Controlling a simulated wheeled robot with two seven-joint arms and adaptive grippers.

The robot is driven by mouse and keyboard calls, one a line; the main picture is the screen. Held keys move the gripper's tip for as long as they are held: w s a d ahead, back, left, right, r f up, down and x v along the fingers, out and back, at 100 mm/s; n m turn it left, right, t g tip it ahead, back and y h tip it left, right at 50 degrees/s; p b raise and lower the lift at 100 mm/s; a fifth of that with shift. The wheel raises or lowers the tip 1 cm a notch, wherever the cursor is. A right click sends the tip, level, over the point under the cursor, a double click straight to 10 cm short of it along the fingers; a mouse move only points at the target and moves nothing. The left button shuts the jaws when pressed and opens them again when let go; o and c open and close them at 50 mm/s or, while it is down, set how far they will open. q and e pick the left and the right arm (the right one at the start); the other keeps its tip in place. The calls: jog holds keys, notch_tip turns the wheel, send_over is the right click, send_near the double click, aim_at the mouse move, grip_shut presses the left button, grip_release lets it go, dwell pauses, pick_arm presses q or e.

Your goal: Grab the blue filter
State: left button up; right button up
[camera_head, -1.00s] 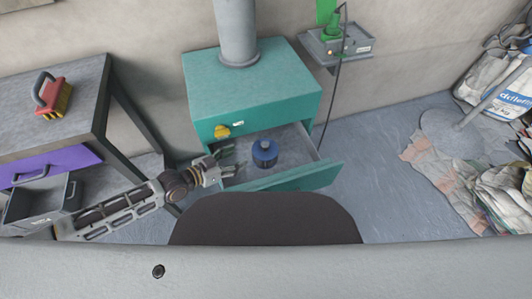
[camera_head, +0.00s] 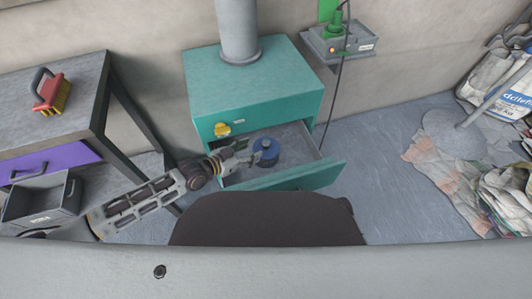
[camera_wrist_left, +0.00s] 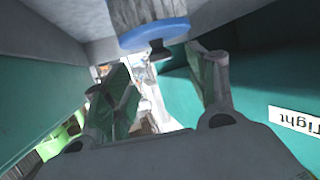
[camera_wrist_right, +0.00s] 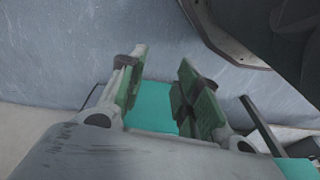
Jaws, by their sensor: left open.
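The blue filter (camera_head: 265,151) stands in the open drawer of the teal cabinet, nearer the drawer's middle. My left gripper (camera_head: 244,153) is open inside the drawer, just left of the filter, with its fingers towards it. In the left wrist view, the filter's blue rim (camera_wrist_left: 155,36) shows at the top, beyond the open fingers (camera_wrist_left: 163,72); whether they touch it cannot be told. In the right wrist view, my right gripper (camera_wrist_right: 163,72) is open with nothing between its fingers. It is not seen in the head view.
The teal drawer front (camera_head: 293,178) and side walls surround the filter. A grey pipe (camera_head: 239,30) rises from the cabinet top.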

aim_at(263, 144)
pick_arm(q)
jog(key=shift+x, duration=1)
pick_arm(e)
jog(key=shift+s+a+r, duration=0.15)
jog(key=shift+s+r, duration=0.05)
pick_arm(q)
jog(key=shift+d, duration=0.1)
pick_arm(e)
jog(key=shift+w, duration=0.2)
pick_arm(q)
jog(key=shift+w, duration=0.1)
jog(key=shift+b+x, duration=0.5)
jog(key=shift+x, duration=0.45)
jog(key=shift+b+x, duration=0.35)
jog(key=shift+x, duration=0.95)
jog(key=shift+w+d, duration=0.15)
jog(key=shift+d, duration=0.1)
pick_arm(e)
jog(key=shift+w+a+r+t, duration=0.1)
jog(key=shift+w+r+t, duration=0.1)
jog(key=shift+r, duration=0.35)
jog(key=shift+w+a+r+t, duration=0.1)
jog(key=shift+w+r, duration=0.1)
jog(key=shift+r, duration=0.3)
